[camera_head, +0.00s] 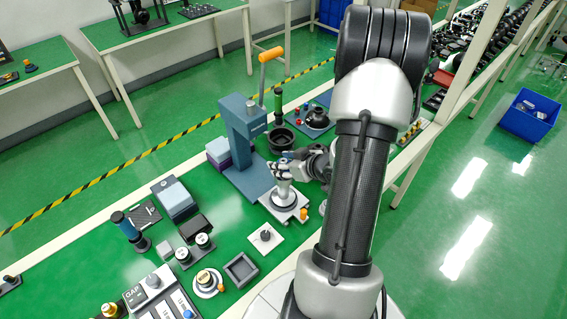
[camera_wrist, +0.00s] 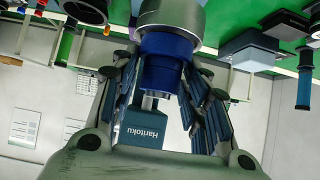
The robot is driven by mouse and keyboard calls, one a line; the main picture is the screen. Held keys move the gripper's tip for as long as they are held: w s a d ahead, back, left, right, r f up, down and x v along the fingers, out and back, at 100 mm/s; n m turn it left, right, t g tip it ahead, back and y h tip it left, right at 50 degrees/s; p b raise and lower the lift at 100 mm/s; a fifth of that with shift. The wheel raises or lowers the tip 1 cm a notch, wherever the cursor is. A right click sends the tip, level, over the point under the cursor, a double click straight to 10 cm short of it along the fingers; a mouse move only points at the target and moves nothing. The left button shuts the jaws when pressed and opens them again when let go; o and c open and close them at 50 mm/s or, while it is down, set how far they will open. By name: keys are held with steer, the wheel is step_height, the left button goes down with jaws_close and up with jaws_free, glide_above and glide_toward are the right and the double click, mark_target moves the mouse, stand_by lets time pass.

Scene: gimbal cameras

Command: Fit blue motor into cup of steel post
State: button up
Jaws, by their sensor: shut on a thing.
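The blue motor (camera_wrist: 163,68) is between the fingers of my gripper (camera_head: 289,168), which is shut on it. The steel post (camera_head: 284,194) stands upright on a pale square base plate (camera_head: 297,212) in the head view. In the wrist view, which looks inverted, the silver end of the post (camera_wrist: 172,17) meets the end of the blue motor, and the two look in line. I cannot tell how deep the motor sits in the cup. My gripper is right at the top of the post and hides part of it in the head view.
A blue-grey press (camera_head: 243,132) with an orange-handled lever (camera_head: 271,55) stands just behind the post. A dark round bowl (camera_head: 281,138) is behind my gripper. A square tray (camera_head: 241,269) and several knobs and boxes lie at the front left.

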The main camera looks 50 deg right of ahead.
steer(key=shift+f, duration=0.4)
steer(key=o, duration=1.2)
steer(key=v, duration=1.2)
steer(key=shift+r, duration=0.1)
steer(key=shift+w, duration=0.15)
